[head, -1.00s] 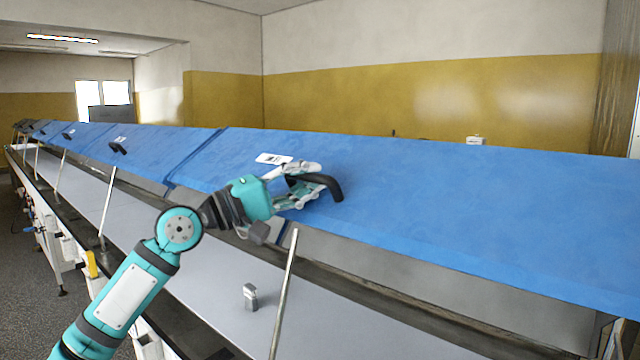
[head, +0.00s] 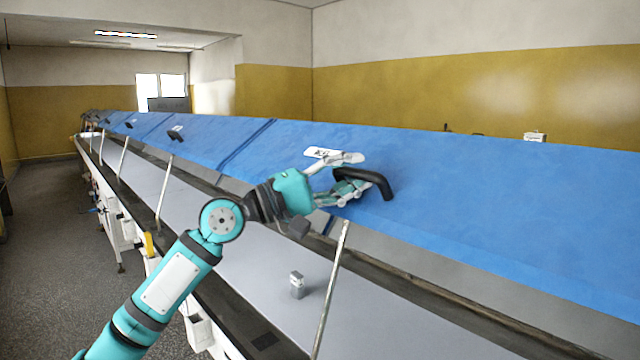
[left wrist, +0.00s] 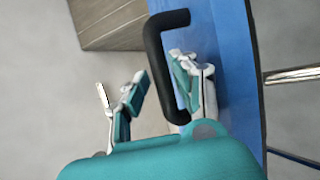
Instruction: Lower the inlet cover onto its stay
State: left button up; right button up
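The blue inlet cover (head: 470,205) is raised and tilted above the line, with a black bar handle (head: 377,180) near its lower edge. A thin metal rod (head: 330,290), which looks like the stay, stands slanted just below and left of the handle; its top is apart from the cover in the head view. My left gripper (head: 350,178) is at the handle. In the left wrist view its fingers (left wrist: 160,88) are spread on either side of the handle bar (left wrist: 158,60), with a gap on the left side. The right gripper is out of view.
A small grey block (head: 297,285) sits on the pale bed (head: 250,265) under the cover. More blue covers (head: 190,137) with handles and rods run off to the far left. Free floor (head: 50,250) lies left of the line.

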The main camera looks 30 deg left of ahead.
pick_arm(q)
jog(key=v, duration=1)
jog(key=shift+a, duration=0.15)
jog(key=shift+s, duration=0.15)
